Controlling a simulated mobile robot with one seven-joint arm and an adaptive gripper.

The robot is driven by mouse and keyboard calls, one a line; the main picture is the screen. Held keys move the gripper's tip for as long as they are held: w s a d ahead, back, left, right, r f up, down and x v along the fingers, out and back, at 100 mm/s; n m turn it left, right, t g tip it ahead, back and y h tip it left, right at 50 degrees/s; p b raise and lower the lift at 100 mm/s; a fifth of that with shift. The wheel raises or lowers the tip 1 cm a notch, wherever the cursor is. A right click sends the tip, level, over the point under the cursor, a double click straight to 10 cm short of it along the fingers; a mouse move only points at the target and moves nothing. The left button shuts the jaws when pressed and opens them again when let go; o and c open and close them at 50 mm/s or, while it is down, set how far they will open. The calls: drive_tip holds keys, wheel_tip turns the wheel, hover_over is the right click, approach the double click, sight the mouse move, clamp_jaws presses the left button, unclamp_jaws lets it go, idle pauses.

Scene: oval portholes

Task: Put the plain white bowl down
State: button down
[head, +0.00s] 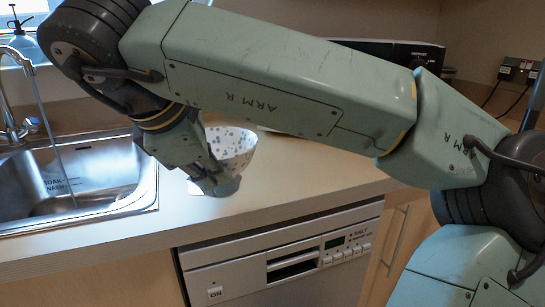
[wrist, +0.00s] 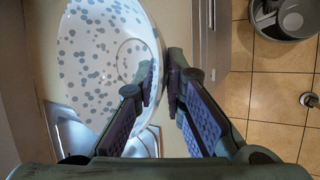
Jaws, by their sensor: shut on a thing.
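The only bowl I see is white with grey-blue spots, not plain. In the head view this spotted bowl (head: 236,143) is over the counter, right of the sink. My gripper (head: 218,183) is in front of it and hides its lower part. In the wrist view the bowl (wrist: 95,60) fills the upper left. My gripper (wrist: 163,82) is shut on its wall, one finger inside and one outside. I cannot tell whether the bowl touches the counter (head: 290,178).
A steel sink (head: 95,180) with a tap (head: 12,125) lies to the left. A dishwasher (head: 285,262) is below the counter's front edge. In the wrist view a grey bin (wrist: 284,18) stands on the tiled floor (wrist: 275,95).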

sight(256, 139)
drive_tip(key=w+d+p, duration=0.1)
drive_tip(key=w+d, duration=0.1)
drive_tip(key=w, duration=0.1)
drive_tip(key=w+d+f+p, duration=0.1)
drive_tip(key=w+d, duration=0.2)
drive_tip(key=w, duration=0.1)
drive_tip(key=w+d+p, duration=0.1)
drive_tip(key=w+d, duration=0.2)
drive_tip(key=w, duration=0.1)
drive_tip(key=shift+d+f, duration=0.15)
drive_tip(key=shift+d, duration=0.1)
drive_tip(key=shift+f+p, duration=0.7)
drive_tip(key=shift+f, duration=1.05)
drive_tip(key=c, duration=1.7)
unclamp_jaws()
drive_tip(key=shift+o, duration=0.2)
drive_tip(key=b+v, duration=0.1)
drive_tip(key=v, duration=1.1)
drive_tip(key=shift+b, duration=0.3)
